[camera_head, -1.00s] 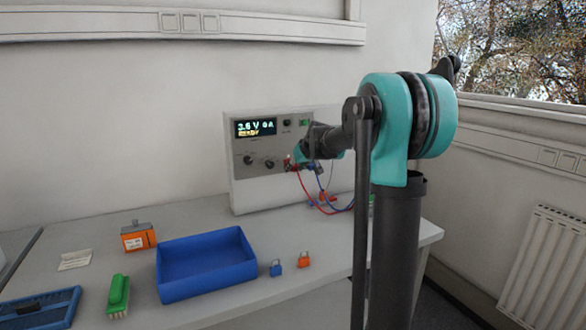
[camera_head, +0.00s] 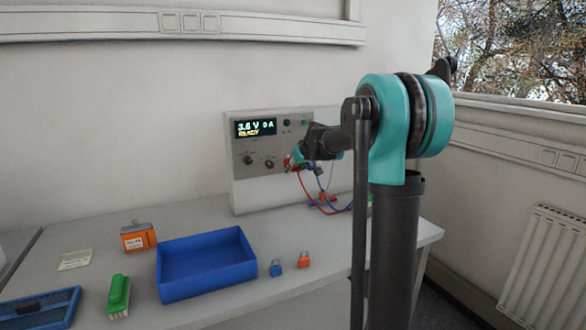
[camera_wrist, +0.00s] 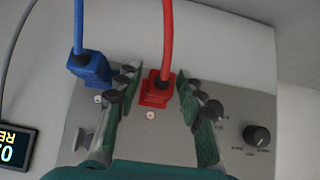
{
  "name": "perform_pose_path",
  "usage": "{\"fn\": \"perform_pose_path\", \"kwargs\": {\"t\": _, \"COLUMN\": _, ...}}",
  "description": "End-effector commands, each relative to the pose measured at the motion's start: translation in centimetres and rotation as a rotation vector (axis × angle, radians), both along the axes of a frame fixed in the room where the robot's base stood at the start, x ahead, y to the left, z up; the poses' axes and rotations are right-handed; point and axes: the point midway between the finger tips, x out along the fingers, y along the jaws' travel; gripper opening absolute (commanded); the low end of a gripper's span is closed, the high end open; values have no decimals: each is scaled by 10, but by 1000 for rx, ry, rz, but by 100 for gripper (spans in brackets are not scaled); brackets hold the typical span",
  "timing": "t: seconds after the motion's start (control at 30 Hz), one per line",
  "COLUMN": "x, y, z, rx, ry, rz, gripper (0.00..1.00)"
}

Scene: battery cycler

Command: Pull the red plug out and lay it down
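The red plug (camera_wrist: 155,92) sits against the grey front panel of the cycler in the wrist view, its red cable running up and away. My gripper (camera_wrist: 160,88) is open, with one green-padded finger on each side of the red plug and a visible gap to it on both sides. In the head view my gripper (camera_head: 300,163) is at the cycler's front (camera_head: 262,158), and the red plug is mostly hidden there. The blue plug (camera_wrist: 90,68) with its blue cable is just outside the left finger in the wrist view.
A blue tray (camera_head: 205,291) stands empty on the bench, with a small blue padlock (camera_head: 276,268) and an orange one (camera_head: 304,260) to its right. An orange box (camera_head: 138,238) and a green brush (camera_head: 117,295) are to its left.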

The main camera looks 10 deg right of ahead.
Motion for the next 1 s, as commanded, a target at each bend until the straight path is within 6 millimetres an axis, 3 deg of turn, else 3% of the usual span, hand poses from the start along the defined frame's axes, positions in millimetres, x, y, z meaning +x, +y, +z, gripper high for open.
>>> {"fn": "perform_pose_path", "kwargs": {"t": 0.03, "x": 0, "y": 0, "z": 0, "rx": 0, "ry": 0, "rz": 0, "gripper": 29}}
{"fn": "perform_pose_path", "kwargs": {"t": 0.23, "x": 0, "y": 0, "z": 0, "rx": 0, "ry": 0, "rz": 0, "gripper": 6}}
{"fn": "perform_pose_path", "kwargs": {"t": 1.0, "x": -21, "y": -7, "z": 0, "rx": 0, "ry": 0, "rz": 0, "gripper": 6}}
